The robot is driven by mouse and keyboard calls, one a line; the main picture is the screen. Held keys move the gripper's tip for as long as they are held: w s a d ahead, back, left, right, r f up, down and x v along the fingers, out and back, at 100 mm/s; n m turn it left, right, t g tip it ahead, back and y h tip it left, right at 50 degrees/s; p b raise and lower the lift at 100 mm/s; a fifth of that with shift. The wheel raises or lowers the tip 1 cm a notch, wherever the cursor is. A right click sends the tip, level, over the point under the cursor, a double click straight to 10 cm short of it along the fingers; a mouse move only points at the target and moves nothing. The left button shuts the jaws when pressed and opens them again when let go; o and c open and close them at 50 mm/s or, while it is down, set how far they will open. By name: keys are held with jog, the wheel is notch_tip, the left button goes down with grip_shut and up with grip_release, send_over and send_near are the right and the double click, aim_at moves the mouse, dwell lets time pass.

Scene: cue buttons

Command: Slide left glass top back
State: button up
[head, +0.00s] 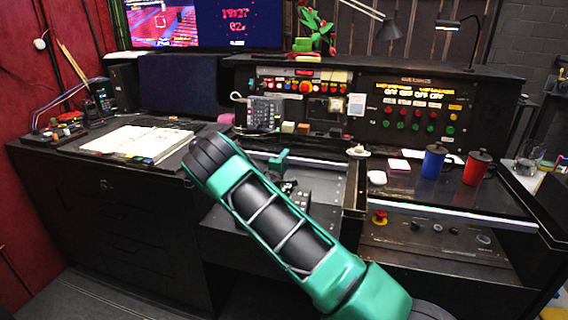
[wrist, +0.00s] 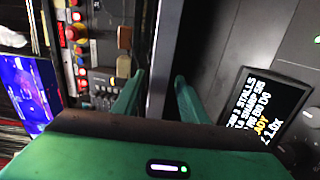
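The left glass top shows mainly as its pale front rail (head: 318,163), left of the desk's middle divider. This rail lies farther back than the front edge of the right glass top (head: 430,207). My green gripper (head: 277,162) is at the rail, partly hidden behind my arm. In the wrist view my gripper (wrist: 157,95) has its two fingers apart, and the grey rail (wrist: 165,50) runs between them. I cannot tell whether either finger touches it. In front of the rail, an open bay shows a dark screen with text (wrist: 270,110).
A blue mug (head: 433,161) and a red mug (head: 477,167) stand on the right glass top. A small pale dish (head: 358,152) is by the divider. An open book (head: 138,142) lies on the left desk. A button panel (head: 305,88) stands behind.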

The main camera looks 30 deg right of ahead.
jog(key=v, duration=1)
jog(key=shift+s+a, duration=0.1)
